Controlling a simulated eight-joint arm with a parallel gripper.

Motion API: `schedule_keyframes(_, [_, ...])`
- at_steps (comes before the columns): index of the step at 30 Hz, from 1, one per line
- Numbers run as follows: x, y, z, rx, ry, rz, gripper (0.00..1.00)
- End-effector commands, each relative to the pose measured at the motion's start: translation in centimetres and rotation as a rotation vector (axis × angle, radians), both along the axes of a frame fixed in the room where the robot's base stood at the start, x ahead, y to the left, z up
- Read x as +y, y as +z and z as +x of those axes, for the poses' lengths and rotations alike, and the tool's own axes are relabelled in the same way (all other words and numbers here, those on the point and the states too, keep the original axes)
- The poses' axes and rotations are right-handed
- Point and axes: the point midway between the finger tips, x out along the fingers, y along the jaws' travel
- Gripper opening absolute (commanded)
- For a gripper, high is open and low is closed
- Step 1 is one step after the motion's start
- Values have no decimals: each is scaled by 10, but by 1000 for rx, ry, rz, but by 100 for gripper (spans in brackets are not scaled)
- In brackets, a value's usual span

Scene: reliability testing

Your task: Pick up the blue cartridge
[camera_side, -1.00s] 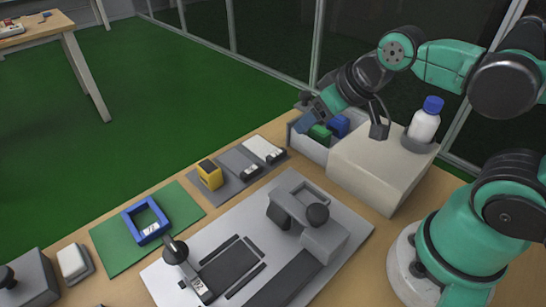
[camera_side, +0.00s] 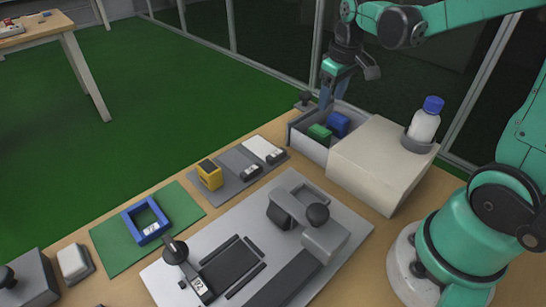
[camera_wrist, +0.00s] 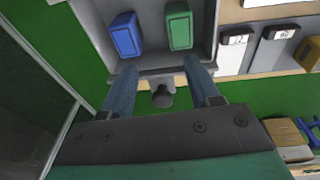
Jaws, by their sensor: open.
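The blue cartridge (camera_side: 338,124) lies in a grey open bin (camera_side: 308,143) at the back of the table, beside a green cartridge (camera_side: 319,133). In the wrist view the blue cartridge (camera_wrist: 126,35) is at the upper left and the green cartridge (camera_wrist: 179,25) is to its right. My gripper (camera_side: 331,100) hangs over the far edge of the bin, fingers pointing down. In the wrist view my gripper (camera_wrist: 161,82) has its two blue-grey fingers wide apart with nothing between them at the tips. Both cartridges are apart from the fingers.
A beige block (camera_side: 375,165) holding a white bottle with a blue cap (camera_side: 424,122) stands right of the bin. A dark knob (camera_wrist: 162,97) sits by the bin's outer wall. A yellow block (camera_side: 209,175) and a blue frame (camera_side: 146,220) lie further left.

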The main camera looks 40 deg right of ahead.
Motion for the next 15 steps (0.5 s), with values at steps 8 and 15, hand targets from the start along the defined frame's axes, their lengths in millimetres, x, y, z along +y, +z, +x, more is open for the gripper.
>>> schedule_keyframes(8, [-46,-32,3,140,-1,51,55])
schedule_keyframes(15, [-49,-56,3,152,1,58,55])
